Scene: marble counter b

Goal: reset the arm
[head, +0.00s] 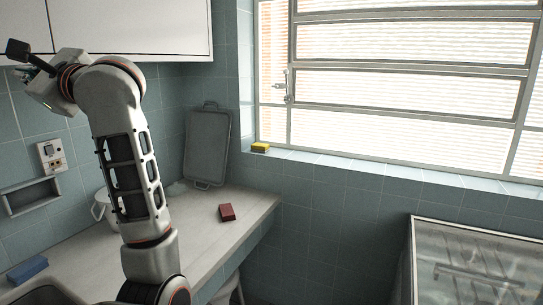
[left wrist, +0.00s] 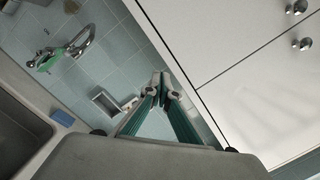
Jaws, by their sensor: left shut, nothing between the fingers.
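My left arm rises from the bottom of the head view and bends over to the left at the top. My left gripper (head: 17,49) is high at the upper left, just below the white wall cabinets (head: 130,25). In the left wrist view its two fingers (left wrist: 161,84) meet at the tips with nothing between them. The gripper is held in the air, well above the counter (head: 190,238). My right gripper is in neither view.
A dark red block (head: 227,212), a white pot (head: 101,207), a leaning grey tray (head: 207,146) and a blue sponge (head: 27,269) are on the counter. A yellow sponge (head: 260,147) lies on the windowsill. A tap (left wrist: 75,46) and sink (left wrist: 22,128) show in the wrist view.

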